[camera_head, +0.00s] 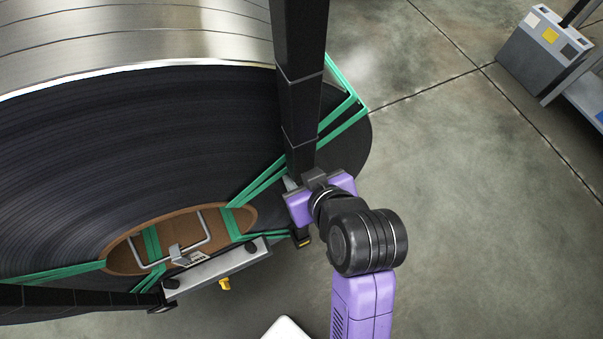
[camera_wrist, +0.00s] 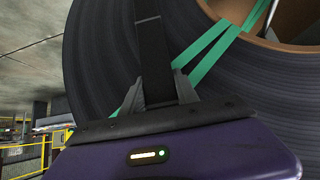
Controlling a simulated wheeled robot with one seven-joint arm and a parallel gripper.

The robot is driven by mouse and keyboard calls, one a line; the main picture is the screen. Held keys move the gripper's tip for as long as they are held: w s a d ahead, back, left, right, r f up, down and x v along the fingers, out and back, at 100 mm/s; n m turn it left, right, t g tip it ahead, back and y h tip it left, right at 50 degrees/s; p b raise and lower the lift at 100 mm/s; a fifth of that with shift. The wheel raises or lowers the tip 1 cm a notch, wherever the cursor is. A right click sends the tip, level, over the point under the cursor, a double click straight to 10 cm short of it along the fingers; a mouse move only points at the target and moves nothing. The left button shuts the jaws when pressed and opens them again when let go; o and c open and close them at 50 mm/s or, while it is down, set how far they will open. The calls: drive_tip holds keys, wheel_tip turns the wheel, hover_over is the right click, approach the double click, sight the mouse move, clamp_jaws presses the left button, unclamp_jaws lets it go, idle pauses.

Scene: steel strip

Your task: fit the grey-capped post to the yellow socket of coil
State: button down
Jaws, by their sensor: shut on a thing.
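My gripper (camera_head: 300,183) is shut on a long black post (camera_head: 299,75), seen between the fingers (camera_wrist: 158,92) in the wrist view. The post runs up out of the top of the head view. Its upper end is out of frame in both views, so I see no grey cap. The steel coil (camera_head: 165,130) stands behind the post, its dark face beside it. Below my gripper a small black block (camera_head: 302,239) with a yellow mark sits at the coil's lower edge. I cannot tell whether it is the yellow socket or whether the post's hidden lower end meets it.
Green straps (camera_head: 262,185) wrap the coil. Another black beam (camera_head: 75,297) is at lower left. Clear floor (camera_head: 455,150) lies right; a grey cabinet (camera_head: 540,60) stands at upper right.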

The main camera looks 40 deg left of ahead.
drive_tip(key=shift+f+b, duration=0.4)
drive_tip(key=shift+f, duration=0.15)
drive_tip(key=c, duration=0.8)
unclamp_jaws()
drive_tip(key=shift+c, duration=0.2)
drive_tip(key=v, duration=0.7)
drive_tip(key=shift+d+r, duration=0.15)
drive_tip(key=shift+d, duration=0.15)
